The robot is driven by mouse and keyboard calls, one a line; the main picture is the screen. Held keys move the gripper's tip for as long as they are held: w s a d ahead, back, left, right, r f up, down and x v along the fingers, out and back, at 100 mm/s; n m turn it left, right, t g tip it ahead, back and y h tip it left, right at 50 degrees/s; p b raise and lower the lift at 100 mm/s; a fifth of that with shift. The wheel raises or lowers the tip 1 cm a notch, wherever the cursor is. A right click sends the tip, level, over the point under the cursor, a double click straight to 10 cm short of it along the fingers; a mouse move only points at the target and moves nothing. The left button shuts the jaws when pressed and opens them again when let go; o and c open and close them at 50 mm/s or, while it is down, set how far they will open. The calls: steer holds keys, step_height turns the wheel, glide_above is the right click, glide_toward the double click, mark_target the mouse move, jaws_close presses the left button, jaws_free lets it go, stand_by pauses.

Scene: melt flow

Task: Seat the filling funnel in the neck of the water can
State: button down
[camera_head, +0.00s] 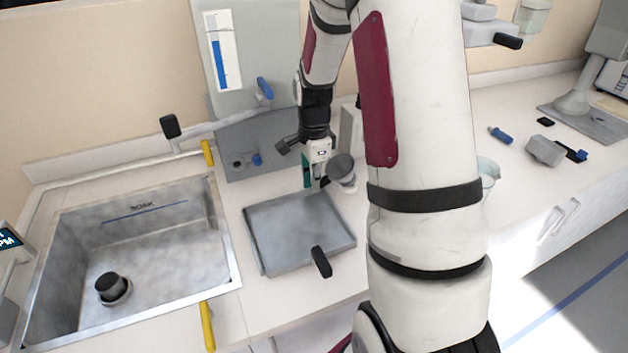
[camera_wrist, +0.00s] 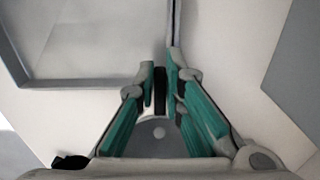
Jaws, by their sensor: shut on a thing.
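My gripper (camera_head: 316,181) points down just behind the shallow grey tray. In the wrist view its teal fingers (camera_wrist: 160,82) are shut on a thin dark piece (camera_wrist: 160,92), which looks like a handle or tab. A grey round-topped piece (camera_head: 341,168) shows right beside the fingers in the head view. It may be the filling funnel, and I cannot tell for sure whether the dark tab belongs to it. I cannot clearly make out the water can. A pale translucent vessel (camera_head: 487,170) is partly hidden behind my arm and may be it.
The grey tray (camera_head: 262,238) with a black handle lies on the counter. A steel sink (camera_head: 190,255) is at left with a tap above it. A pale box (camera_head: 350,130) stands behind the gripper. Small tools and a grey block (camera_head: 545,151) lie at right.

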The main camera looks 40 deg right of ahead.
steer(key=shift+f, duration=0.15)
steer(key=shift+f, duration=0.15)
steer(key=c, duration=1.7)
jaws_free()
